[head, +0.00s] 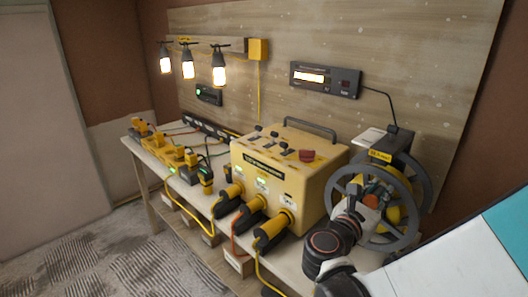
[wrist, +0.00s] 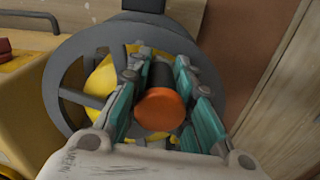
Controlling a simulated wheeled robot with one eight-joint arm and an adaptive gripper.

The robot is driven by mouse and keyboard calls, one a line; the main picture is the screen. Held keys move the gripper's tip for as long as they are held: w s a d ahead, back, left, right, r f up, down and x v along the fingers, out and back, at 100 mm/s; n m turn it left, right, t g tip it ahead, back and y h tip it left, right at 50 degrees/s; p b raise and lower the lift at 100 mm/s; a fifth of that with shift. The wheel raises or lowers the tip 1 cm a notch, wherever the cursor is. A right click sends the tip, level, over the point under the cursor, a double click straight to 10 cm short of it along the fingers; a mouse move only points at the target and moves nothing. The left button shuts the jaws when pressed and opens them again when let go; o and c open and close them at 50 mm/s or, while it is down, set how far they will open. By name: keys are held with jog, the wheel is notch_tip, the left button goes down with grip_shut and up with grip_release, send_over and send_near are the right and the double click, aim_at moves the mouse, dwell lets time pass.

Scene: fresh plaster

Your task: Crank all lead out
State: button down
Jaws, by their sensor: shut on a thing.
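A cable reel (head: 421,190) with dark grey spoked wheels and a yellow core stands at the right end of the bench. In the wrist view, the reel's grey rim (wrist: 68,75) and yellow lead (wrist: 100,82) show behind my fingers. My gripper (head: 371,198) is at the near face of the reel. In the wrist view my gripper (wrist: 160,95) has its green-padded fingers closed on both sides of a crank handle (wrist: 160,109) with a dark grip and an orange end. How much lead is on the reel is partly hidden by my fingers.
A yellow power box (head: 280,180) with three yellow plugs in front stands left of the reel. Yellow plugs and sockets (head: 178,157) line the bench (head: 140,148) further left. Lamps (head: 188,65) and a display panel (head: 325,79) are on the backboard. Floor at front left is clear.

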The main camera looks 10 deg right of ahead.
jog(key=shift+w+a+r+n, duration=0.15)
jog(key=shift+w+a+n, duration=0.4)
jog(key=shift+n, duration=0.1)
jog(key=shift+w+a+r+n, duration=0.15)
jog(key=shift+w+a+n, duration=0.35)
jog(key=shift+n, duration=0.15)
jog(key=c, duration=1.4)
grip_release()
jog(key=shift+o, duration=0.2)
jog(key=shift+w+d+r, duration=0.1)
jog(key=shift+r, duration=4.85)
